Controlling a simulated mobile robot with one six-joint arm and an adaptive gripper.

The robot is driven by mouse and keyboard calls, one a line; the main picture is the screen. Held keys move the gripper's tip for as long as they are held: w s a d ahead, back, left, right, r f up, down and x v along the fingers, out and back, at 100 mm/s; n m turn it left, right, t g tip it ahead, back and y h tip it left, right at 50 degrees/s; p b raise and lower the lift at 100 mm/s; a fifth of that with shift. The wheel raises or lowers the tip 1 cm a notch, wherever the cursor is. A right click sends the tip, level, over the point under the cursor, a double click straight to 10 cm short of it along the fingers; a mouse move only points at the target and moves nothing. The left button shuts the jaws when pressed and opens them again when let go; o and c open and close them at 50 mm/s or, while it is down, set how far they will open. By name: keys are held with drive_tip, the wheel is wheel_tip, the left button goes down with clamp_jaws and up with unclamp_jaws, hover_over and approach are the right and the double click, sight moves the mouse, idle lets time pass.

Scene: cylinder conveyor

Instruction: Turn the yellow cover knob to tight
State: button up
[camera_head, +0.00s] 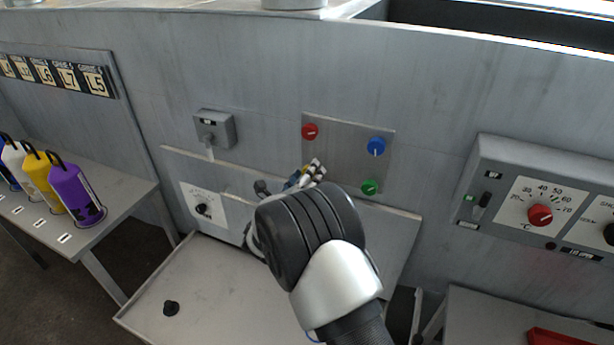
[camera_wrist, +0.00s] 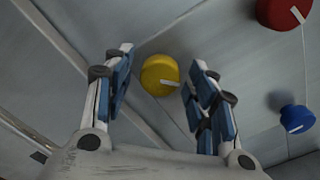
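The yellow cover knob (camera_wrist: 158,72) shows in the wrist view, between and beyond my two fingers. A white mark on it points toward the right finger. In the head view the yellow knob is hidden behind my gripper (camera_head: 311,172), which is at the lower left of the small knob panel (camera_head: 340,150). In the wrist view my gripper (camera_wrist: 160,62) is open, with a wide gap between the fingers and nothing held. The right fingertip looks close to the knob's edge; I cannot tell whether they touch.
Red (camera_head: 310,131), blue (camera_head: 376,146) and green (camera_head: 370,187) knobs share the panel. Red (camera_wrist: 284,12) and blue (camera_wrist: 297,118) knobs show at the right of the wrist view. A grey box (camera_head: 214,128) is left of the panel. A metal table (camera_head: 205,285) lies below.

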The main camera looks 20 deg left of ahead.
drive_tip(key=c, duration=0.9)
drive_tip(key=shift+m+b, duration=0.3)
drive_tip(key=shift+b, duration=0.05)
drive_tip(key=m+b, duration=1)
drive_tip(key=m, duration=1.4)
drive_tip(key=shift+m, duration=0.3)
